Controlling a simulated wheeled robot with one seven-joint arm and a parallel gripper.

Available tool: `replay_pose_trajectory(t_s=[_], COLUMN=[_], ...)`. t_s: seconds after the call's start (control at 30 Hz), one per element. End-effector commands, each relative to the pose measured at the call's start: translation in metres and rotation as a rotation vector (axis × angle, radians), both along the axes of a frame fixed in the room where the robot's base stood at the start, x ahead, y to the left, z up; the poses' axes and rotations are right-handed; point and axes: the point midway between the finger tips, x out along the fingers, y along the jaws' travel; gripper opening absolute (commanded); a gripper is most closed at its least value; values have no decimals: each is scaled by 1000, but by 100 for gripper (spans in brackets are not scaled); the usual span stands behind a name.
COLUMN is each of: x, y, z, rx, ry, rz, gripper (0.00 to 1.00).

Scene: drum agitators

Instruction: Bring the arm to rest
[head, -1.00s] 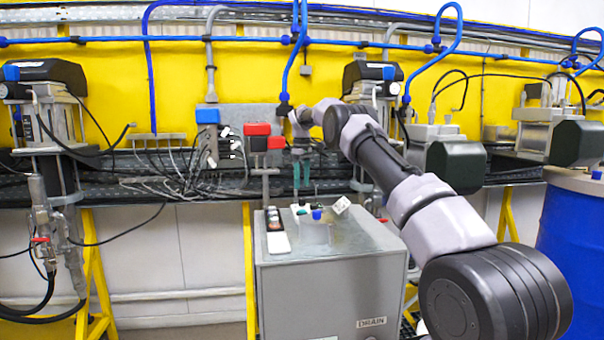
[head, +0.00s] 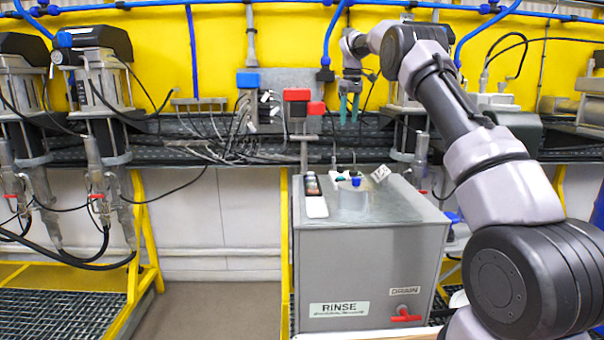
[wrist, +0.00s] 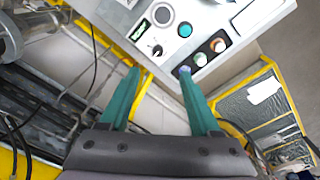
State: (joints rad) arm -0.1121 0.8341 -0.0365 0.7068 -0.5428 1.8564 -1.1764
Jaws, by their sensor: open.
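My gripper (head: 349,108) hangs at the end of my raised arm in the head view, above the back of the grey rinse cabinet (head: 370,265). Its teal fingers point down. In the wrist view my gripper (wrist: 160,85) shows two teal fingers spread apart with nothing between them. It touches nothing that I can see.
A control panel with round buttons (wrist: 185,30) shows in the wrist view beyond the fingertips. Red boxes (head: 303,95) on a stand are left of the gripper. Drum agitators (head: 100,90) stand at left. A black rail (head: 200,150) runs behind the cabinet.

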Motion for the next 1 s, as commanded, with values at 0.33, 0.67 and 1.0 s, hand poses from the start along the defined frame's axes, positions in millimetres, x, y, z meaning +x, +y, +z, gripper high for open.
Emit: replay_pose_trajectory(t_s=[0.33,0.67,1.0], x=[-119,-266,-419], y=[-24,-36,-40], z=[113,148,106], rx=[94,219,381], ry=[-129,-242,-343], rz=[-258,-520,-805], gripper=[64,64,64])
